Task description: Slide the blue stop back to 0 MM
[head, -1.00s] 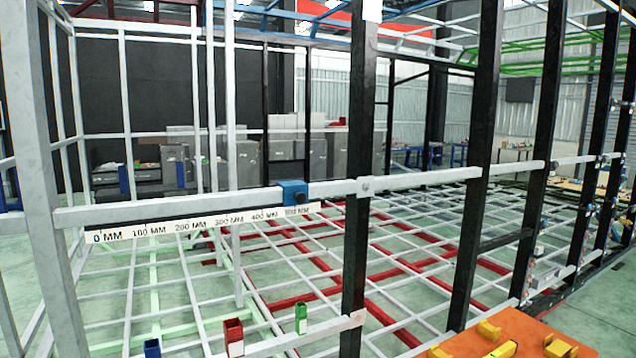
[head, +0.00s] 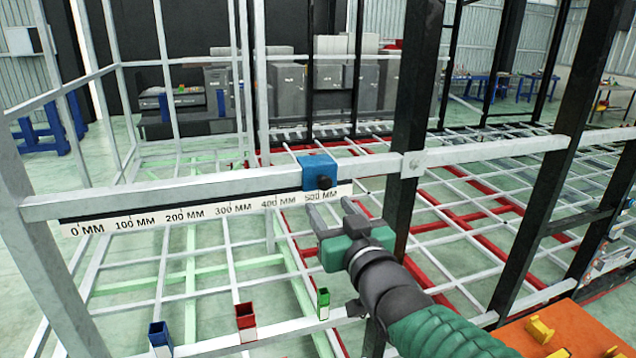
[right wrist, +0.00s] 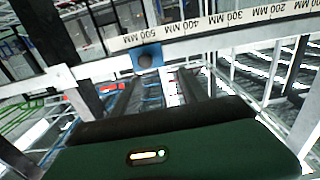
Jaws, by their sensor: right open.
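The blue stop (head: 318,172) sits on the light horizontal rail (head: 220,183), just above the 500 MM mark of the white scale strip (head: 205,214). A dark knob is on its front. The 0 MM label (head: 83,230) is at the strip's left end. My right gripper (head: 330,205) is open and empty, just below and in front of the stop, apart from it. In the right wrist view the stop (right wrist: 148,58) shows beyond my fingers, near the 500 MM label, with the scale upside down. My left gripper is not in view.
A black upright (head: 415,110) stands right of the stop, close to my right arm. A lower rail carries blue (head: 160,337), red (head: 246,322) and green (head: 323,303) sockets. An orange surface (head: 560,330) is at the lower right. The rail left of the stop looks clear.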

